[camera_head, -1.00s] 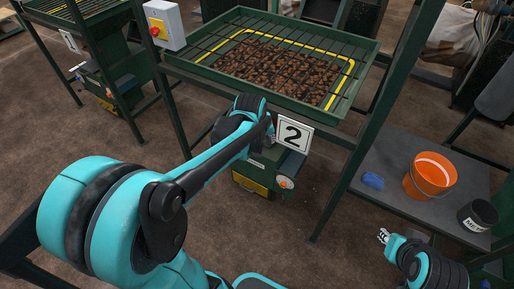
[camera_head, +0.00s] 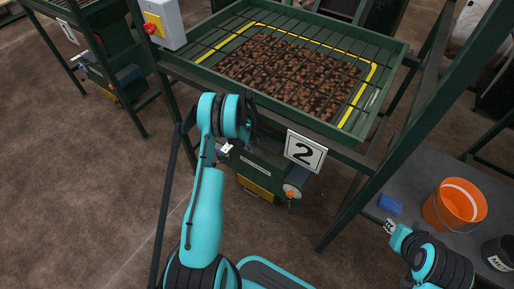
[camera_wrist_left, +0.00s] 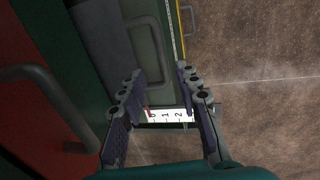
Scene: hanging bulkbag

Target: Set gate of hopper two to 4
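Hopper two is the green tray (camera_head: 390,82) with a grate over brown lumps, marked by a "2" sign (camera_head: 305,150). Under it is a dark green gate housing (camera_head: 262,160) with a yellow panel (camera_head: 256,188). In the left wrist view a white scale (camera_wrist_left: 172,115) shows 0, 1 and 2, with a red mark near 0. My left gripper (camera_wrist_left: 160,72) is open, its fingers spread on either side above the scale. The arm mostly hides it in the head view. My right gripper (camera_head: 389,227) is near the side table; its finger opening is unclear.
An orange bucket (camera_head: 455,207), a blue item (camera_head: 390,204) and a dark can (camera_head: 499,254) stand on the grey side table (camera_head: 420,165). A control box with a red button (camera_head: 151,29) is on the frame. Green posts flank the hopper.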

